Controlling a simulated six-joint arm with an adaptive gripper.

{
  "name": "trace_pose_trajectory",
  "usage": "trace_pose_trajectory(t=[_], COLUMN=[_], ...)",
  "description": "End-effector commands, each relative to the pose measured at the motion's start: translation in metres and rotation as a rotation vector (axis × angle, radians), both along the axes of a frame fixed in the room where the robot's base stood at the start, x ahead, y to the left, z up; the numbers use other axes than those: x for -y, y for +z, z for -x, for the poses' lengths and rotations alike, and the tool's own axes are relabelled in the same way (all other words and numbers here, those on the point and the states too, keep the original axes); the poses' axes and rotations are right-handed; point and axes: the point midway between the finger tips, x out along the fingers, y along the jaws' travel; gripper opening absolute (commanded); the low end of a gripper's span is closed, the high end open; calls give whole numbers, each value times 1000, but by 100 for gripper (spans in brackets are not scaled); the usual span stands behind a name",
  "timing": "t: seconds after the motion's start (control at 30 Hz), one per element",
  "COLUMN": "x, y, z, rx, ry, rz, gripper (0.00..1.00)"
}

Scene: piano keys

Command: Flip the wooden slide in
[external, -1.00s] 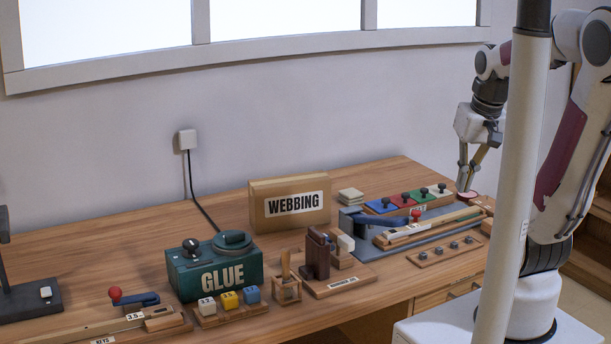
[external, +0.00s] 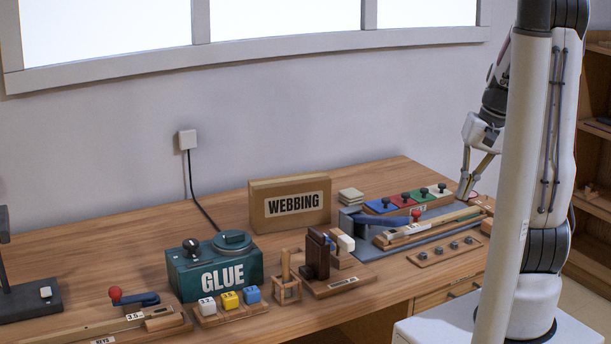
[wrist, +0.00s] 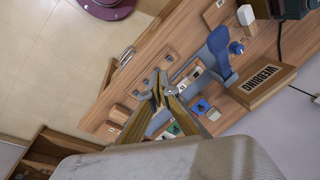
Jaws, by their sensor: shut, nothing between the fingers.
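A long wooden slide piece (external: 428,228) with a red knob (external: 416,215) lies on the grey plate of the right-hand fixture (external: 377,250). Another wooden slide-like piece (external: 165,321) sits on the keys fixture at front left; I cannot tell which is the task's slide. My gripper (external: 465,194) is shut and empty, pointing down at the right end of the bench, beyond the right-hand fixture. In the wrist view my gripper (wrist: 158,98) shows fingers together, with the fixture and its blue lever (wrist: 220,55) past the tips. The fingers hide part of the bench there.
The webbing box (external: 290,204) and green glue box (external: 213,268) are farther left. A pale pole (external: 515,180) blocks part of the external view.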

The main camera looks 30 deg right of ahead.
Motion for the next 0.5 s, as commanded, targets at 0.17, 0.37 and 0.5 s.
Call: trace_pose_trajectory(t=[0.17,0.37,0.5], x=[19,40,57], y=[-14,-29,-40], z=[-13,-29,-40], rx=[11,38,66], ry=[-33,-59,-73], rz=[-44,-88,-111], gripper=[0,0,0])
